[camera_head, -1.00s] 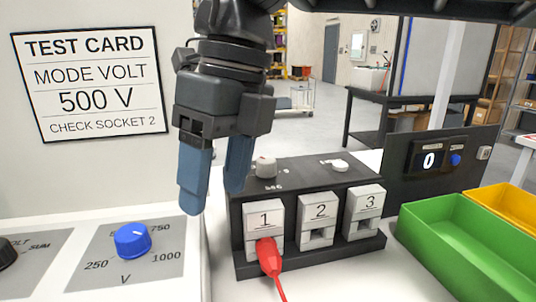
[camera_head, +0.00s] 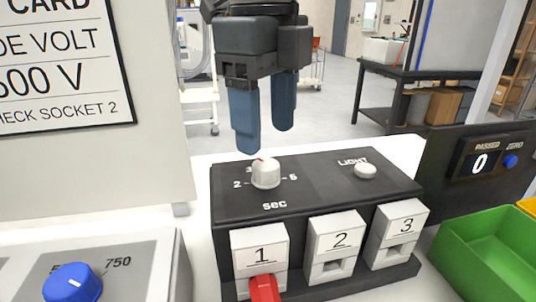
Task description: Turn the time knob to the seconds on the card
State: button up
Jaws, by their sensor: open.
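The time knob (camera_head: 265,174) is a white dial on top of the black socket box (camera_head: 330,178), with "sec" printed in front of it. Marks 2, 3 and 5 show around it, the 3 partly hidden. A small red mark is at the knob's far edge, near the 3. My gripper (camera_head: 265,140) has blue fingers, open and empty, pointing down just above and behind the knob, apart from it. The test card (camera_head: 62,70) is cut off at the left; "DE VOLT", "500 V" partly and "CHECK SOCKET 2" show. No seconds line is in view.
Sockets 1 (camera_head: 260,246), 2 (camera_head: 335,240) and 3 (camera_head: 398,228) line the box's front; a red plug (camera_head: 265,288) is in socket 1. A light button (camera_head: 366,171), blue voltage knob (camera_head: 72,284), counter reading 0 (camera_head: 480,163) and green bin (camera_head: 488,245) stand around.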

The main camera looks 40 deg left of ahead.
aim_at(267, 164)
notch_tip(267, 164, down, 6)
jog(key=shift+w+r, duration=0.1)
jog(key=shift+r, duration=0.1)
jog(key=c, duration=1)
jog(key=shift+c, duration=0.2)
